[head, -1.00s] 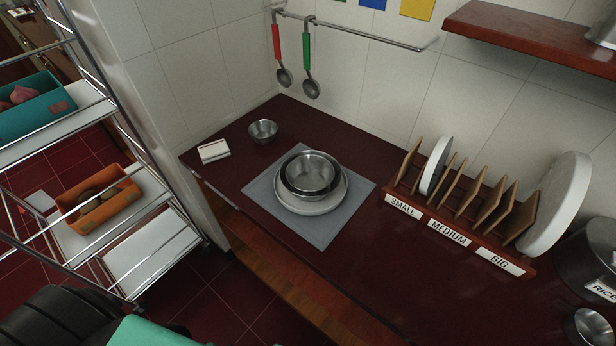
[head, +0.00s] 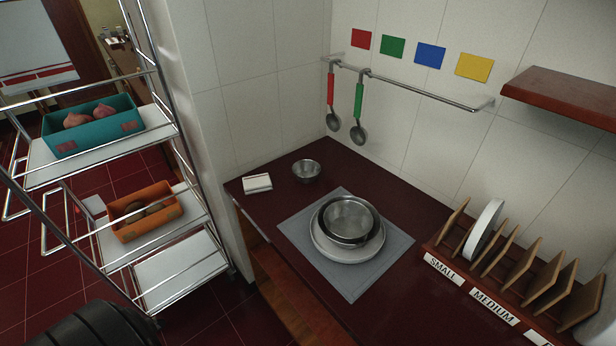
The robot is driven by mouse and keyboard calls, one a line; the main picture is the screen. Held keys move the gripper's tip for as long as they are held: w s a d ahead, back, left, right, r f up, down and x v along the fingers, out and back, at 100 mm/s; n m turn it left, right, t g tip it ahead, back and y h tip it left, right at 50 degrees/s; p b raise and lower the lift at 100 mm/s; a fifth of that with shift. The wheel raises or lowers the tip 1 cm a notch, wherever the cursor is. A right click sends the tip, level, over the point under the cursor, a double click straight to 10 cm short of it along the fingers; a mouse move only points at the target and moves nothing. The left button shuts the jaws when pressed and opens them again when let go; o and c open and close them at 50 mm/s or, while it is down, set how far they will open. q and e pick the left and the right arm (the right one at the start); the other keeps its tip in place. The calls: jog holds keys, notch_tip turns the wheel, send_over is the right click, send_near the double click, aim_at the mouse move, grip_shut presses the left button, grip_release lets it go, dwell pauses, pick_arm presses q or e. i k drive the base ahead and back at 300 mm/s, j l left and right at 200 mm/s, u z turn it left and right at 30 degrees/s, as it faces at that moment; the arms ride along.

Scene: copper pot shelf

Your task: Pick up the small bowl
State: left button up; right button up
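A small metal bowl (head: 307,170) stands alone on the dark red counter, near the back left corner. A larger metal bowl (head: 349,219) with a dark rim sits on a white plate (head: 346,252) on the grey mat (head: 384,272), in front and to the right of the small bowl. Neither of my grippers is in view, and nothing is seen touching either bowl.
A white card or block (head: 257,183) lies left of the small bowl. A plate rack (head: 505,272) stands at right. Two ladles hang from a wall rail (head: 420,91). A wire shelf (head: 172,236) with a teal bin (head: 93,124) and an orange bin (head: 146,210) stands at left.

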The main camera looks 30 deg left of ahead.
aim_at(305, 171)
jog(key=k+j+z, duration=0.1)
jog(key=j+z, duration=0.15)
jog(key=j, duration=0.15)
jog(key=k+j+z, duration=0.25)
jog(key=j, duration=0.2)
jog(key=j+z, duration=0.25)
jog(key=j, duration=0.15)
